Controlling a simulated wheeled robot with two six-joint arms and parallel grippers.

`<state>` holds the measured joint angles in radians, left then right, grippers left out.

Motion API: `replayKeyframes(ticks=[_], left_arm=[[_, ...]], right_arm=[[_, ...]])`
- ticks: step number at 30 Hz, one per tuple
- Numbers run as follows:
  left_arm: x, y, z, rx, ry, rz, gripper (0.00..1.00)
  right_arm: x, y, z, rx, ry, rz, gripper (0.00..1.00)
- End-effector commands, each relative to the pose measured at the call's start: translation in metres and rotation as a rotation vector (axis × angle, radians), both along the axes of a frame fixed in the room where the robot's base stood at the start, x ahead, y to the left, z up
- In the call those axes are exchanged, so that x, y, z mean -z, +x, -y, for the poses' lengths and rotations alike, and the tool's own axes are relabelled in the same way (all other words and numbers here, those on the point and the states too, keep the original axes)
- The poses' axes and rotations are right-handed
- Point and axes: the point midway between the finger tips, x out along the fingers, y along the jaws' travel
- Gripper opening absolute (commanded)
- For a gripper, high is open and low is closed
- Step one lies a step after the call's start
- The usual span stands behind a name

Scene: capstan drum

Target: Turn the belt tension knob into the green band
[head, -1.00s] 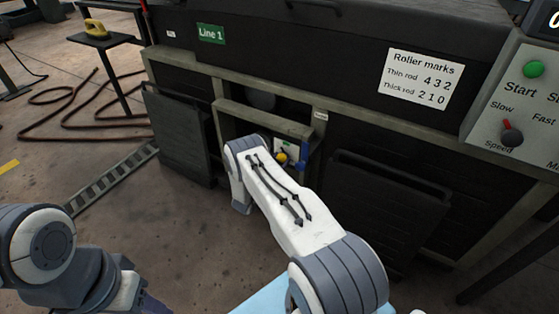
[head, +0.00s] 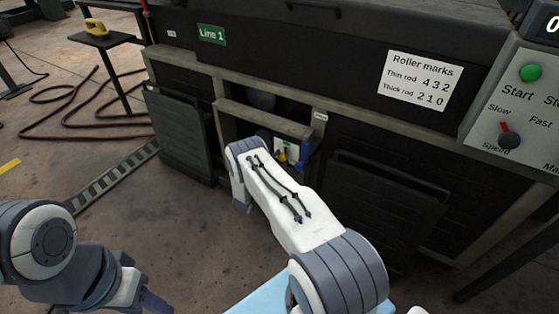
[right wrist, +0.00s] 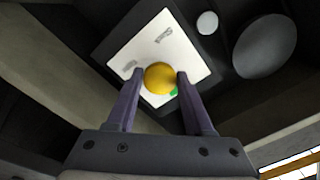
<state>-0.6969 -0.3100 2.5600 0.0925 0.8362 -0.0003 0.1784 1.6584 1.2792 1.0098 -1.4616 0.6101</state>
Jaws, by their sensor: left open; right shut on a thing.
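The belt tension knob is a yellow round knob (right wrist: 160,78) on a white plate with faint printed marks. A small piece of the green band (right wrist: 174,92) shows just below and right of it in the right wrist view. My right gripper (right wrist: 160,74) is shut on the knob, one finger on each side. In the head view the yellow knob (head: 283,157) shows small inside the machine's opening, and my right forearm hides most of the gripper. The knob's pointer cannot be made out. My left gripper (head: 155,303) is open and empty at the bottom edge, partly cut off.
The opening's frame (head: 262,118) surrounds my right wrist closely. A dark roller end (right wrist: 264,48) lies right of the plate in the wrist view. Dark panels (head: 385,210) flank the opening. A control box (head: 520,100) stands at the right.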

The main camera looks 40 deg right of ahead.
Motion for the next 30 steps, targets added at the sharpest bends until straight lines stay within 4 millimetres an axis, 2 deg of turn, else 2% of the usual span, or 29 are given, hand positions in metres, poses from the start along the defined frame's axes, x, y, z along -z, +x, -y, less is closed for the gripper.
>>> replayKeyframes(ticks=[11,12,14,24,30], left_arm=[[0.000,0.000,0.000,0.000,0.000,0.000,0.50],[0.000,0.000,0.000,0.000,0.000,0.000,0.50],[0.000,0.000,0.000,0.000,0.000,0.000,0.50],[-0.001,0.000,0.000,0.000,0.000,0.000,0.50],[-0.013,0.000,0.000,0.000,0.000,0.000,0.50]], right_arm=[[0.002,-0.001,-0.002,-0.003,0.002,-0.002,0.00],[0.002,-0.001,-0.003,-0.003,0.002,-0.002,0.56],[0.002,-0.001,-0.002,-0.003,0.002,-0.002,0.79],[0.000,-0.001,-0.002,-0.001,0.002,0.001,0.81],[-0.003,-0.008,-0.024,-0.005,0.002,-0.001,0.81]])
